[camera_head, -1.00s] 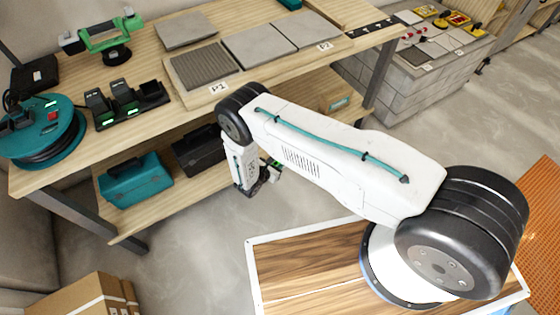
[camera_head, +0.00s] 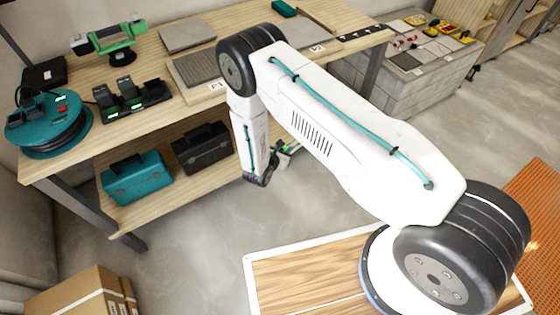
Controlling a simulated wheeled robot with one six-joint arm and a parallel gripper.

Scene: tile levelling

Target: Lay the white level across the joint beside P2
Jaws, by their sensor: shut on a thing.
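My gripper (camera_head: 281,156) hangs at the end of my downturned arm, in front of the workbench and below its top. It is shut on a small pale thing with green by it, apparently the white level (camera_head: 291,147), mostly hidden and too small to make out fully. The P2 label (camera_head: 317,49) is on the bench's front edge, right of my arm. The tiles beside P2 are largely hidden behind my arm, so the joint does not show clearly. The P1 label (camera_head: 216,86) lies in front of a ribbed grey tile (camera_head: 192,70) on the left.
A teal toolbox (camera_head: 137,178) and a black case (camera_head: 202,148) sit on the lower shelf. Open floor lies before the bench.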

